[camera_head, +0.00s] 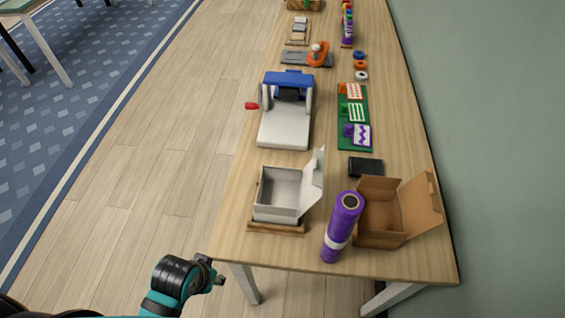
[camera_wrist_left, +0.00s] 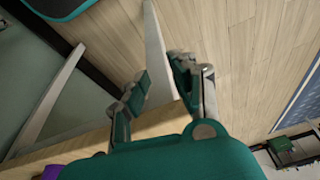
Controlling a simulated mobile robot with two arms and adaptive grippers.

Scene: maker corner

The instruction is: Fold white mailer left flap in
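The white mailer (camera_head: 262,206) stands open on a small wooden base (camera_head: 276,227) near the table's front left edge. Its tall white panel (camera_head: 317,180) stands up on the right side. I cannot clearly pick out a separate left flap. My left gripper (camera_head: 214,273) is off the table's front left corner, in front of and left of the mailer, apart from it. In the left wrist view its fingers (camera_wrist_left: 162,88) are spread, with a pale table leg (camera_wrist_left: 158,50) seen between them and nothing visibly held. My right gripper is not in view.
A purple cylinder (camera_head: 342,228) stands right of the mailer, beside an open brown box (camera_head: 380,222). A black flat item (camera_head: 366,167) lies behind them. A white machine with a blue top (camera_head: 286,125) stands behind the mailer. Floor left of the table is clear.

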